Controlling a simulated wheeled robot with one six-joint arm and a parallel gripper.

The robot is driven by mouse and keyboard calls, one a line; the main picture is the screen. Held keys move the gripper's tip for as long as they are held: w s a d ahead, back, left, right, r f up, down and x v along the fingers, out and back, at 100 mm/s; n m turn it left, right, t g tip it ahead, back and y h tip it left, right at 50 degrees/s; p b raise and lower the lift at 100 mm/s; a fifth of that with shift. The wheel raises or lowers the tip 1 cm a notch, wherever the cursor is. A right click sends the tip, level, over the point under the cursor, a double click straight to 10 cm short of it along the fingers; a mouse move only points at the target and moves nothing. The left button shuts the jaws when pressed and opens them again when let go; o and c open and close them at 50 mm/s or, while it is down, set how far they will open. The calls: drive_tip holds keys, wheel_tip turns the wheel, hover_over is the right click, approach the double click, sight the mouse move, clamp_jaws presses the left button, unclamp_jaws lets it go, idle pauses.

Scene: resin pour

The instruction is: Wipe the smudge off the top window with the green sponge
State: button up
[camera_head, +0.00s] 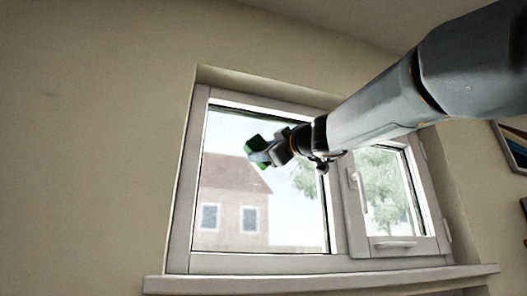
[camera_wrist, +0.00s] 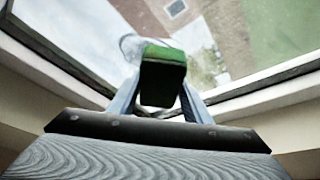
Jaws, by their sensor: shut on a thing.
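The green sponge (camera_head: 253,143) is in my gripper (camera_head: 266,156), in front of the upper part of the window's large left pane (camera_head: 225,150). In the wrist view the sponge (camera_wrist: 163,66) sits between the two fingers of my gripper (camera_wrist: 160,95), which is shut on it. I cannot tell whether the sponge touches the glass. A faint pale, rounded patch (camera_wrist: 130,46) shows on or behind the glass just left of the sponge; I cannot tell whether it is the smudge. My arm and gripper hide part of the window.
The light window frame (camera_head: 183,190) surrounds the glass. A smaller right pane (camera_head: 385,195) has a handle (camera_head: 358,190) that sticks out. A sill (camera_head: 300,283) runs below. A picture or shelf edge (camera_head: 513,145) is at the far right. The wall to the left is bare.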

drive_tip(key=shift+w+a+b, duration=0.25)
drive_tip(key=shift+w+b, duration=0.15)
drive_tip(key=shift+w, duration=0.55)
idle(0.4)
drive_tip(key=shift+d, duration=0.1)
drive_tip(key=shift+w+d+f+b, duration=0.1)
drive_tip(key=shift+w+d+b, duration=0.1)
drive_tip(key=shift+d+b, duration=0.25)
drive_tip(key=shift+w+d+f+b, duration=0.1)
drive_tip(key=shift+w+d+b, duration=0.05)
drive_tip(key=shift+d+b, duration=0.25)
drive_tip(key=d+b, duration=0.1)
drive_tip(key=d, duration=0.1)
drive_tip(key=w+d+b, duration=0.1)
drive_tip(key=d+b, duration=0.1)
drive_tip(key=d, duration=0.1)
drive_tip(key=shift+w+d+r+b, duration=0.15)
drive_tip(key=shift+w+d+b, duration=0.2)
drive_tip(key=shift+b, duration=0.4)
